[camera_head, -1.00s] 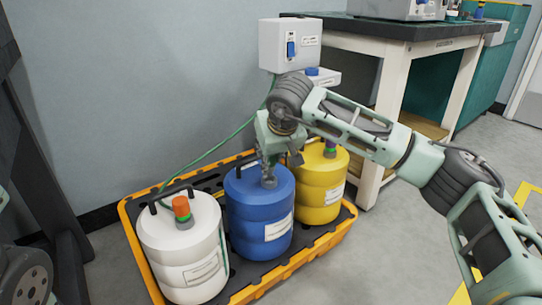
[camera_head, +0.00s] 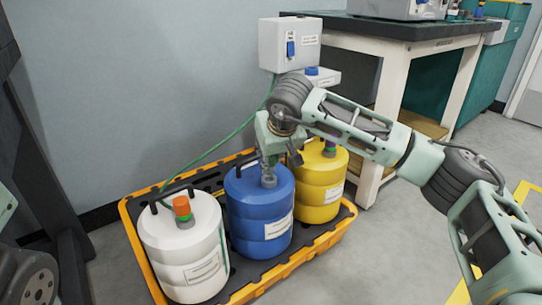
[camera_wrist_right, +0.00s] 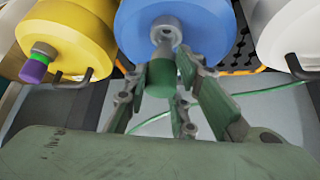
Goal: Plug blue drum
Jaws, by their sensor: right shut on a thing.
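The blue drum (camera_head: 262,225) stands in the middle of three drums, with a grey fitting (camera_head: 268,181) on its top. My right gripper (camera_head: 270,160) is directly above that fitting, pointing down. In the right wrist view my right gripper (camera_wrist_right: 160,88) has its fingers around a green plug (camera_wrist_right: 160,84). The plug lines up with the grey fitting on the blue drum (camera_wrist_right: 205,30) and looks very close to it. I cannot tell whether the plug is seated or only touching. My left gripper is not in view; only part of my left arm shows at the left edge.
All stand in a yellow-rimmed tray (camera_head: 140,240). A wall box (camera_head: 289,45) with a green hose and a workbench (camera_head: 400,30) are behind.

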